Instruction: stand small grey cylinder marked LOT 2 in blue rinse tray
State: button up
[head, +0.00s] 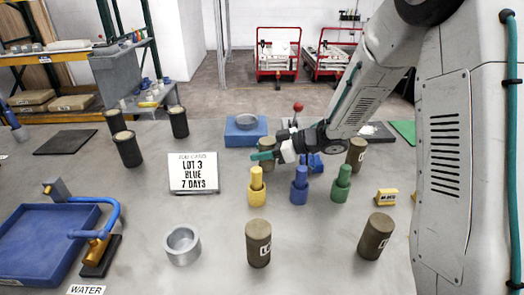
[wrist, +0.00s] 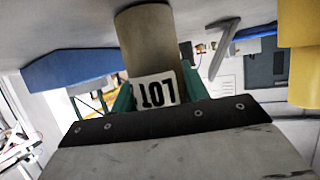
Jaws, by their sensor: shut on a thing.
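In the wrist view a grey-brown cylinder (wrist: 146,35) with a white label sits between my green fingers. The label reads LOT, upside down, and its number is hidden. My gripper (wrist: 157,92) is shut on this cylinder. In the head view my gripper (head: 264,155) points left above the middle of the table, and the cylinder is mostly hidden there. The blue rinse tray (head: 36,238) lies at the front left, well away from my gripper, and its visible inside is empty. A blue tap stands at its right edge, with a WATER label in front.
Yellow (head: 256,190), blue (head: 299,188) and green (head: 341,186) holders stand in front of my gripper. A blue block with a ring (head: 246,131) is behind it. A sign (head: 193,172), a grey ring (head: 182,246) and dark cylinders (head: 258,248) (head: 376,238) also stand on the table.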

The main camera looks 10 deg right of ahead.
jog(key=shift+f, duration=0.1)
jog(key=o, duration=1.3)
jog(key=shift+c, duration=0.2)
jog(key=shift+o, duration=0.2)
